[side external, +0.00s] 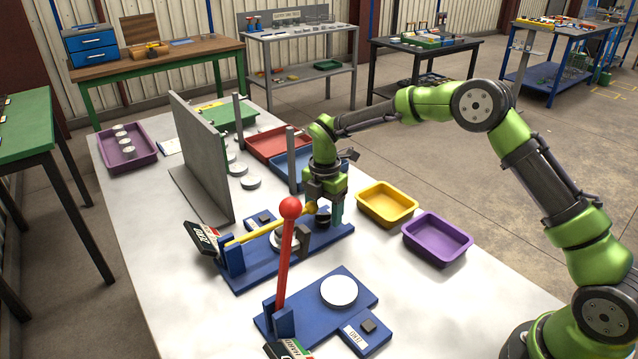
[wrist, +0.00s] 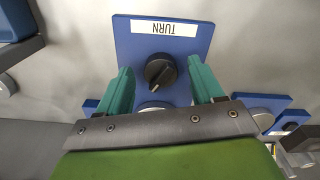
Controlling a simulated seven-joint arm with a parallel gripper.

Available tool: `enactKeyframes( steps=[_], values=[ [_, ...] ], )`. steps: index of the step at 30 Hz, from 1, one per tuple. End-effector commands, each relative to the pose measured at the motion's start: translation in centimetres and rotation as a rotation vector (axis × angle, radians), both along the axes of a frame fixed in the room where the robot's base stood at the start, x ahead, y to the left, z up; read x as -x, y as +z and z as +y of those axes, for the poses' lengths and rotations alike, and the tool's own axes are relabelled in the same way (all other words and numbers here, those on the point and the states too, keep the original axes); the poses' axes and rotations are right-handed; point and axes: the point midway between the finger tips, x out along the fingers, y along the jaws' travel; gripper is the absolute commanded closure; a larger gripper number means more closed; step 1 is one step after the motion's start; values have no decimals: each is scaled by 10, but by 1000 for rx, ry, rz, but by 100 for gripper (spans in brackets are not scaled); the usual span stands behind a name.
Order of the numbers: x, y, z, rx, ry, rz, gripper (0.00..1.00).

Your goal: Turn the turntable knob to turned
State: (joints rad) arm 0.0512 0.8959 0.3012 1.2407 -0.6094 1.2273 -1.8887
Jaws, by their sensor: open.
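In the wrist view the turntable knob (wrist: 160,71) is a round black dial with a raised grip ridge, on a blue plate (wrist: 193,50) with a white label reading TURN (wrist: 166,28). The ridge lies slanted. My gripper (wrist: 162,82) is open, its two teal fingers on either side of the knob with gaps to it. A pale disc (wrist: 152,105) beside the knob is mostly hidden by my gripper. In the side view my gripper (side external: 325,214) points down over the far end of a blue base; the knob is hard to make out there.
A yellow lever (side external: 262,234) and a red lever with a ball top (side external: 286,250) stand close to my gripper. A grey upright panel (side external: 203,160) stands to the left. Yellow (side external: 387,203) and purple (side external: 437,238) trays lie to the right. The table's front right is clear.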

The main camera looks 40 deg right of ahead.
Motion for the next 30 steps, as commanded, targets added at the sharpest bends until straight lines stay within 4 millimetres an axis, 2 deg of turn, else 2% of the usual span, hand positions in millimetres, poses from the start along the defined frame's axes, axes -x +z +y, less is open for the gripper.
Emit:
enactKeyframes(
  steps=[4, 12, 23, 30],
  values=[
    [0, -8, 0, 0, -1, 1, 33],
    [0, -8, 0, 0, -1, 0, 35],
    [0, -8, 0, 1, -1, 0, 89],
    [0, -7, 0, 1, -23, 0, 89]
  ],
)
